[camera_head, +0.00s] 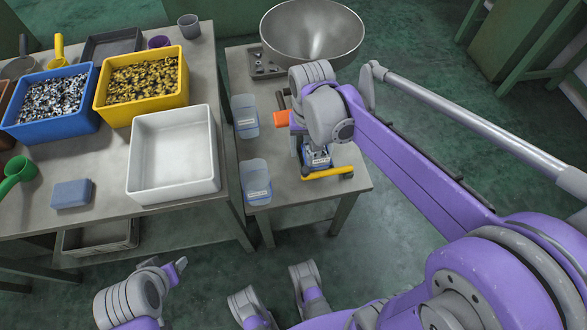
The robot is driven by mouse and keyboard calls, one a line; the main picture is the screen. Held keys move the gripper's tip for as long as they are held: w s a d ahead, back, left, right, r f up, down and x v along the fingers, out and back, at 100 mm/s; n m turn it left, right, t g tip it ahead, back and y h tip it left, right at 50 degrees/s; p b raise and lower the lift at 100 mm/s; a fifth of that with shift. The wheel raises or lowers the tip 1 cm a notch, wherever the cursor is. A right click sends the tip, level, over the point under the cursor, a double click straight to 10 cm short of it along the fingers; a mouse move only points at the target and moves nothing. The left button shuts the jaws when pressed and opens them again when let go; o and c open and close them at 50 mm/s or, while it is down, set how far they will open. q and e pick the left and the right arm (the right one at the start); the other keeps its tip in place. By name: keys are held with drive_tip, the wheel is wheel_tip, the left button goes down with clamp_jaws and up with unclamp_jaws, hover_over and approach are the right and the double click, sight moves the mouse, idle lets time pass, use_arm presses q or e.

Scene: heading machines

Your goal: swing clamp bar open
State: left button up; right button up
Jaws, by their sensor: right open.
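A small machine with a blue and grey body (317,157) stands on the small table right of centre. A yellow bar (327,173) lies across its front edge, and an orange handle (282,118) sticks out to its left. I cannot tell for sure which part is the clamp bar. My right gripper (297,145) is over the machine, open, mostly hidden behind my grey wrist; whether it touches anything is not visible. My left gripper (174,268) seems to be at the bottom left, away from the machine; its jaws are unclear.
Two light-blue containers (256,180) stand on the small table's left side. A large metal bowl (312,30) and a dark tray (264,65) are behind. The left table holds a white bin (173,152), a yellow bin (142,88) and a blue bin (48,127).

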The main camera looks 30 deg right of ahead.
sight(306, 169)
wheel_tip(306, 169, down, 10)
drive_tip(key=shift+f+b, duration=0.1)
drive_tip(key=shift+b, duration=1.15)
drive_tip(key=shift+c, duration=0.3)
clamp_jaws()
